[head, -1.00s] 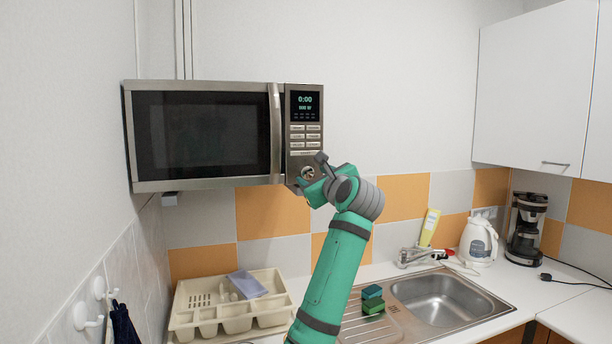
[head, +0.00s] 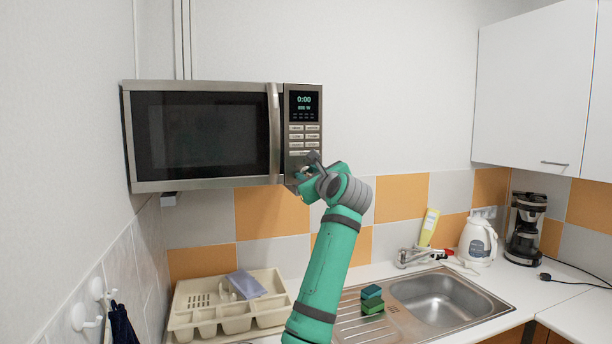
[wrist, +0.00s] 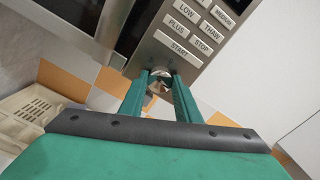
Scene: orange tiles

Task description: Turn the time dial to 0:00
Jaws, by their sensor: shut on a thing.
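The microwave (head: 205,186) is mounted on the wall at the left, with its door shut. Its display (head: 304,102) reads 0:00 with a smaller line below it. The time dial (wrist: 160,82) sits below the START button on the control panel and shows between my fingers in the wrist view. My gripper (wrist: 160,76) is shut on the dial, one finger on each side. In the head view my gripper (head: 299,178) and wrist hide most of the dial.
Above the dial are several buttons (wrist: 190,30). Below the microwave, a beige cutlery tray (head: 182,320) stands on the counter. A sink (head: 490,305) with sponges (head: 372,303) beside it, a kettle (head: 477,240) and a coffee maker (head: 526,228) are to the right.

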